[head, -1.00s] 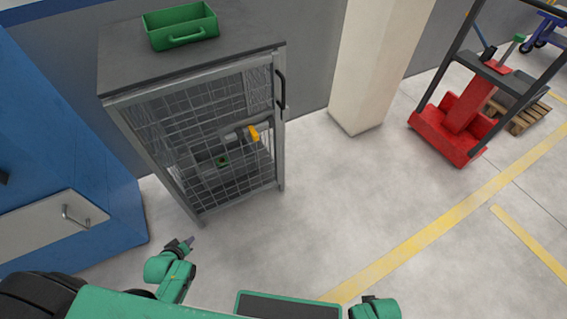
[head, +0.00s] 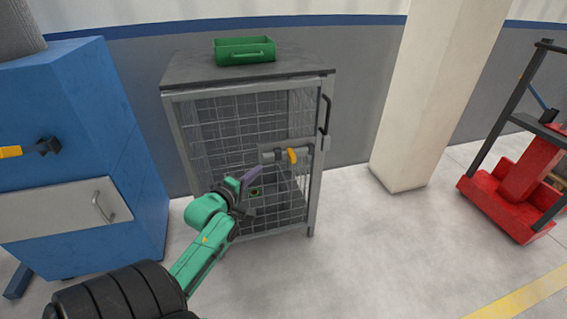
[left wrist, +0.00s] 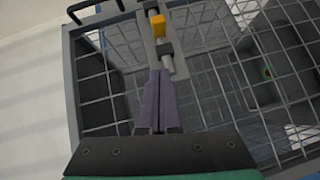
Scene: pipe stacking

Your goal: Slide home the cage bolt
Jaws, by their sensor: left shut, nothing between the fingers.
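The mesh cage (head: 318,190) stands against the grey wall with its door shut. Its bolt (head: 268,154) lies level across the right side of the door, with a yellow handle (head: 292,155). In the left wrist view the bolt's grey bar (left wrist: 167,64) and yellow handle (left wrist: 158,25) show just beyond the fingers. My left gripper (head: 257,171) is shut and empty, in front of the door, below and left of the bolt. Its purple fingers (left wrist: 161,76) point towards the bar's end; I cannot tell if they touch it. My right gripper is out of view.
A green tray (head: 245,57) sits on the cage top. A black door handle (head: 326,108) is at the upper right. A blue cabinet (head: 135,150) stands left, a pale pillar (head: 425,110) and a red truck (head: 510,195) right. Floor in front is clear.

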